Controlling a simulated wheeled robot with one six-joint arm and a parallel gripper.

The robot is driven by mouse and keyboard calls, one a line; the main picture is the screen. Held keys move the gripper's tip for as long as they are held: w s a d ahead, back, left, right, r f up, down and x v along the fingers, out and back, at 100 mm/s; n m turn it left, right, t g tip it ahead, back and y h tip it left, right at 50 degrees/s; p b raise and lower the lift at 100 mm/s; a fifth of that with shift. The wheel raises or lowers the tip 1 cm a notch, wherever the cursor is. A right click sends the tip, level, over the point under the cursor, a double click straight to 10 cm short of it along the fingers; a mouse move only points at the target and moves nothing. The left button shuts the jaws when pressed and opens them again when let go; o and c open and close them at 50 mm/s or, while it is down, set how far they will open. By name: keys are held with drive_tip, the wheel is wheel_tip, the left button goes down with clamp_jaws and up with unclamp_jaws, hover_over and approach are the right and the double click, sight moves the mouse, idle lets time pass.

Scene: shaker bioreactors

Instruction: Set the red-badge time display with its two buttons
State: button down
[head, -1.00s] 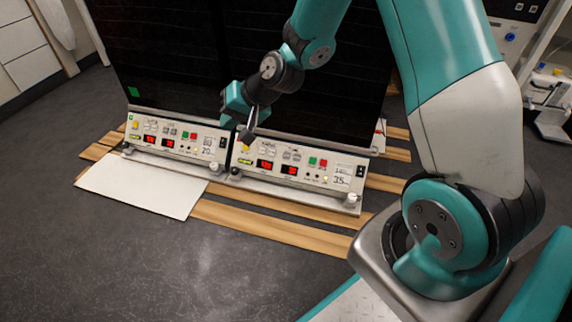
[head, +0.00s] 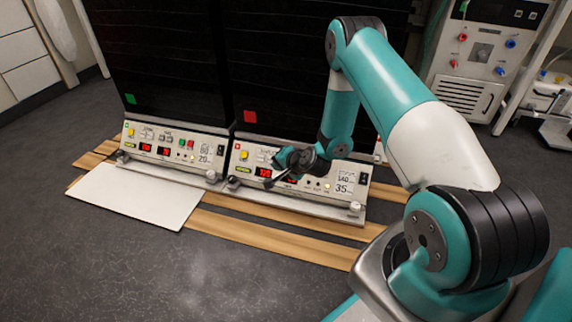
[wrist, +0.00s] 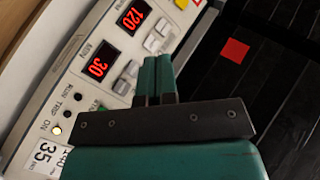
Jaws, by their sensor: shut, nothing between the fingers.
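The red-badge unit is the right one, with a red square (head: 250,116) on its dark front, also in the wrist view (wrist: 234,51). Its control panel (head: 236,168) has two lit red displays. In the wrist view the time display (wrist: 99,62), beside the label MIN, reads 30. Its two grey buttons (wrist: 127,77) sit beside it. The other display (wrist: 134,17) reads 120. My gripper (wrist: 157,60) is shut and empty, its fingertips over the panel near the buttons. I cannot tell whether they touch it. In the head view my gripper (head: 268,184) covers part of the panel.
A similar unit with a green badge (head: 131,98) stands to the left. A white board (head: 135,195) lies before it on wooden slats (head: 280,237). A machine with coloured knobs (head: 480,60) stands at the back right. The dark floor in front is clear.

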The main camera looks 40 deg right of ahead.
drive_tip(key=shift+w+d+f+b, duration=0.65)
drive_tip(key=shift+d+f+b, duration=0.2)
drive_tip(key=shift+f+b, duration=0.2)
drive_tip(key=shift+w+d+f+b, duration=0.7)
drive_tip(key=shift+d+f+b, duration=0.2)
drive_tip(key=shift+b, duration=0.2)
drive_tip(key=shift+w+d+f+b, duration=0.65)
drive_tip(key=shift+d+f+b, duration=0.15)
drive_tip(key=shift+f+b, duration=0.25)
drive_tip(key=shift+w+d+f, duration=0.2)
drive_tip(key=shift+w+d, duration=0.05)
drive_tip(key=shift+w+d+f+b, duration=0.2)
drive_tip(key=shift+f+b, duration=0.1)
drive_tip(key=shift+b, duration=0.1)
idle(0.4)
drive_tip(key=shift+r, duration=0.1)
drive_tip(key=shift+s+a+r+p, duration=0.45)
drive_tip(key=shift+r+p, duration=0.05)
drive_tip(key=shift+p, duration=0.4)
